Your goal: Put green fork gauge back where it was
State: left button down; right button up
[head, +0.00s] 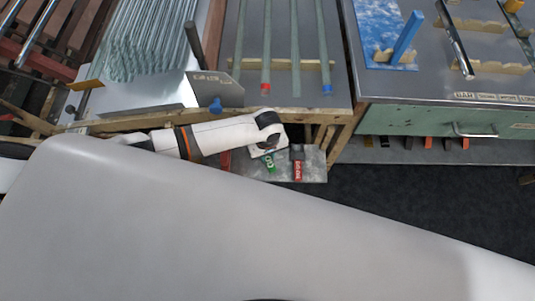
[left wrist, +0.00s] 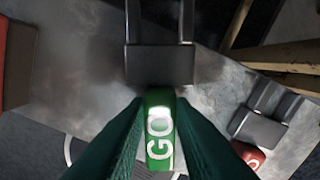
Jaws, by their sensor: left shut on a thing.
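The green fork gauge has a green handle marked "GO" and a grey metal fork with two prongs. In the head view its handle (head: 269,164) shows just below my left gripper (head: 265,153), over the small grey shelf. In the left wrist view my left gripper (left wrist: 150,110) is shut on the green handle (left wrist: 159,150), and the metal fork points to the top of the picture. I cannot tell whether the gauge touches the shelf. My right gripper is not in view.
A red gauge (head: 298,170) lies on the grey metal shelf (head: 316,158), right of the green one; its red end (left wrist: 250,154) also shows in the left wrist view. The wooden-edged bench (head: 335,90) with glass tubes stands behind. Dark floor lies right.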

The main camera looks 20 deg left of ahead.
aim_at(268, 157)
pick_arm(q)
jog(key=shift+d+f, duration=0.1)
jog(key=shift+f, duration=0.15)
jog(key=c, duration=1.3)
grip_release()
jog(key=shift+o, duration=0.2)
notch_tip(268, 157, up, 12)
jog(key=p, duration=0.2)
